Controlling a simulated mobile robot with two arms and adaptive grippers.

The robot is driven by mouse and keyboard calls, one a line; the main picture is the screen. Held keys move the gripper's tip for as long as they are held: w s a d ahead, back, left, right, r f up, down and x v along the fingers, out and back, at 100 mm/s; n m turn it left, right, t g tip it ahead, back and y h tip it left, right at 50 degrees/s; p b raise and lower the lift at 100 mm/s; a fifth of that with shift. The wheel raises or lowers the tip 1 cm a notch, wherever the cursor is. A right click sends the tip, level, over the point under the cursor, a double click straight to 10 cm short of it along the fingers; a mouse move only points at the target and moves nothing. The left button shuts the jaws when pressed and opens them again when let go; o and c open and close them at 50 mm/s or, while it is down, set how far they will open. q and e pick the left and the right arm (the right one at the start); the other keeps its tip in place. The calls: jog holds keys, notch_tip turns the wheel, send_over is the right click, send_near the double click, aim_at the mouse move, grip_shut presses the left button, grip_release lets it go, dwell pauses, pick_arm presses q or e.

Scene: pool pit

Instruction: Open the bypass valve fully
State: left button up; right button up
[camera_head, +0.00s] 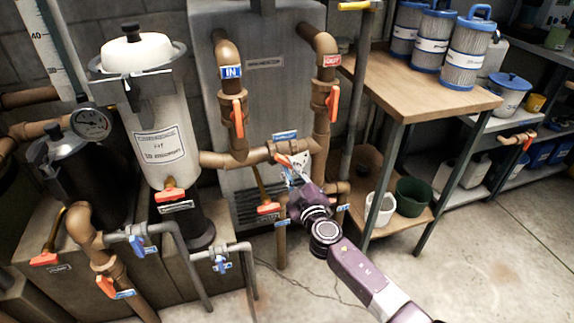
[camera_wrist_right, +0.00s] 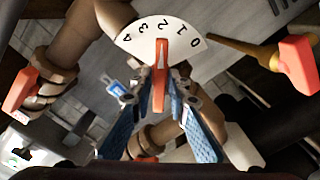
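The bypass valve (camera_head: 262,155) sits on the horizontal pipe between the IN and OUT pipes. Its orange handle (camera_head: 283,160) is at my right gripper (camera_head: 293,175). In the right wrist view the handle (camera_wrist_right: 159,70) stands between the two blue-padded fingers of my right gripper (camera_wrist_right: 160,82), whose tips appear closed against its sides. A white dial (camera_wrist_right: 158,30) behind it is marked 0 to 4, and the handle's tip points at about 2. My left gripper is not in view.
Other orange handles are close by: on the IN pipe (camera_head: 238,118), the OUT pipe (camera_head: 332,103) and below left (camera_head: 268,208). A wooden table (camera_head: 425,75) with filter cartridges (camera_head: 468,50) stands at the right. The floor (camera_head: 480,250) at front right is clear.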

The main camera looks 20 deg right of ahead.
grip_shut()
jog(key=shift+n, duration=0.7)
jog(key=n+p, duration=0.1)
jog(key=n, duration=0.5)
jog(key=shift+n+p, duration=0.3)
jog(key=shift+n, duration=0.7)
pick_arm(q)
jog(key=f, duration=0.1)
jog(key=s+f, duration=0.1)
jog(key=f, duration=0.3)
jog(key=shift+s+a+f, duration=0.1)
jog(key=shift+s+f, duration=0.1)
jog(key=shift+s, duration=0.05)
pick_arm(e)
jog(key=o, duration=0.6)
grip_release()
